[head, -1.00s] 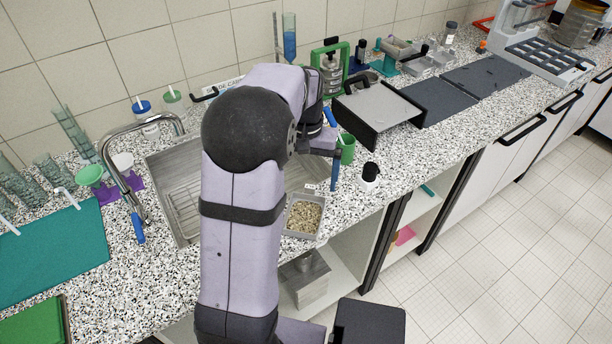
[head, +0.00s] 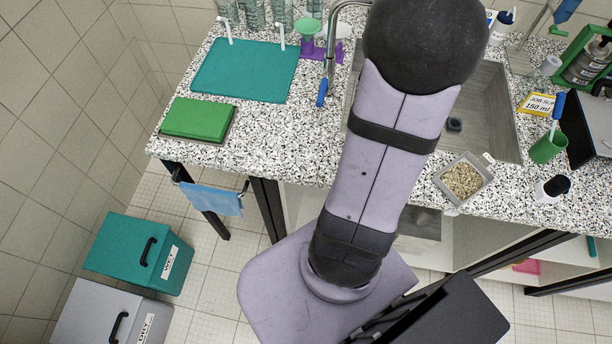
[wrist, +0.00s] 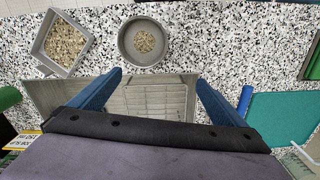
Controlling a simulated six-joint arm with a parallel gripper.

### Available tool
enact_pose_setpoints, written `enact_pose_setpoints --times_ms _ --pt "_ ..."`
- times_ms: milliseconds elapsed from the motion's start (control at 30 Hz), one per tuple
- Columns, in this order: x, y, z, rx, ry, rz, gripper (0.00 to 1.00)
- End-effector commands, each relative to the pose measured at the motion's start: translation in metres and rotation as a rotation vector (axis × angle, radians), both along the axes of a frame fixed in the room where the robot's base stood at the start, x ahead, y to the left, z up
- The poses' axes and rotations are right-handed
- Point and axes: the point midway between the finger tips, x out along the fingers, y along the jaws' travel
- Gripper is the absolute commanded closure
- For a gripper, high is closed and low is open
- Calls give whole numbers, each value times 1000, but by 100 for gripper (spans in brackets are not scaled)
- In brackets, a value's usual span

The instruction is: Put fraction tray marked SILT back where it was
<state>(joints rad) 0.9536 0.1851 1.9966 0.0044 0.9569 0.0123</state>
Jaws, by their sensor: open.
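A square grey metal tray (head: 446,195) holding pale tan grains sits on the speckled counter, right of my arm in the head view. A small white tag stands at its far corner; I cannot read it. The tray also shows at upper left in the wrist view (wrist: 44,60). A round grey dish (wrist: 124,50) with a small heap of grains stands beside it on the counter; my arm hides it in the head view. My gripper (wrist: 159,77) is open and empty, its blue fingers over the sink edge, apart from both containers. No SILT marking is legible.
The sink (head: 487,110) lies behind the tray. A green cup (head: 548,148) and a black-capped bottle (head: 551,188) stand to the right. A teal mat (head: 240,70) and a green board (head: 197,118) lie left. Bare counter lies between the green board and my arm.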

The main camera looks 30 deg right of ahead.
Motion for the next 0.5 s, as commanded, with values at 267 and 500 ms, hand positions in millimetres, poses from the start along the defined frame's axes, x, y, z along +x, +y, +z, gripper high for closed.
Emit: enact_pose_setpoints --times_ms 267,500 --pt "51 151 -19 0 3 463 4" --pt "35 248 -36 -1 5 787 4"
